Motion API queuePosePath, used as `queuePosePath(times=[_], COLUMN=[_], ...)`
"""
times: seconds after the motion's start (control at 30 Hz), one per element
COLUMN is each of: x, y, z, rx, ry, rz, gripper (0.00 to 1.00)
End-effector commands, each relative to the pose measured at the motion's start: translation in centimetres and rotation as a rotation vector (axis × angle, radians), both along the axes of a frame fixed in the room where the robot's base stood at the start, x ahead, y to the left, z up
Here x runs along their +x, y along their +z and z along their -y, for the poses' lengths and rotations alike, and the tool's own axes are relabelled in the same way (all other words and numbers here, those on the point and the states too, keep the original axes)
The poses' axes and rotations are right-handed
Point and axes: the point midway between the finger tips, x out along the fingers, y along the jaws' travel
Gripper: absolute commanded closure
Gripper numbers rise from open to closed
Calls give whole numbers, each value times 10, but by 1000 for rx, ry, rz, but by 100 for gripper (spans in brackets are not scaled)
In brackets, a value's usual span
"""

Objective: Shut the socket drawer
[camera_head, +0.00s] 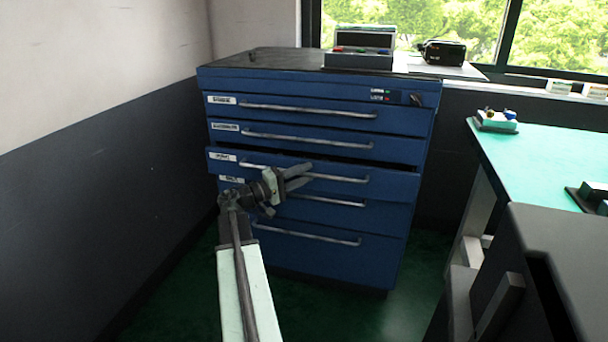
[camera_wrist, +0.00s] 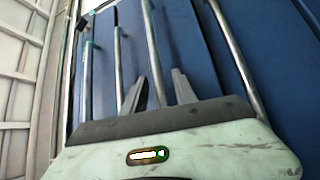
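The blue tool cabinet (camera_head: 320,241) stands against the wall under the window. Its third drawer (camera_head: 385,184) from the top sticks out a little, with a dark gap above its front; its label is too small to read surely. A long metal bar handle (camera_head: 340,178) runs across this drawer. My gripper (camera_head: 308,173) is at the drawer front, by the left-middle part of that handle. In the wrist view my gripper (camera_wrist: 163,78) has its two fingers apart, with a handle bar (camera_wrist: 151,40) running between them. Contact with the bar or front cannot be told.
The other drawers, above (camera_head: 290,129) and below (camera_head: 300,249), look closed. A case (camera_head: 359,56) and a black device (camera_head: 443,52) sit on and beside the cabinet top. A green-topped bench (camera_head: 545,150) stands right. A dark wall (camera_head: 100,190) is close on the left.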

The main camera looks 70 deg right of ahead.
Motion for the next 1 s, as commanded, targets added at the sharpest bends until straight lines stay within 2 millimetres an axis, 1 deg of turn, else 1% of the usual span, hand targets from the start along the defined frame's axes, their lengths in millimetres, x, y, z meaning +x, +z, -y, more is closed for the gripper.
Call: queuePosePath(times=[0.03, 0.07, 0.1, 0.13, 1.0], x=[0, 0, 0, 0, -1], y=[0, 0, 0, 0, 0], z=[0, 0, 0, 0, 1], rx=[0, 0, 0, 0, 1], ry=[0, 0, 0, 0, -3], rz=[0, 0, 0, 0, 1], gripper=[80, 88, 99, 100, 100])
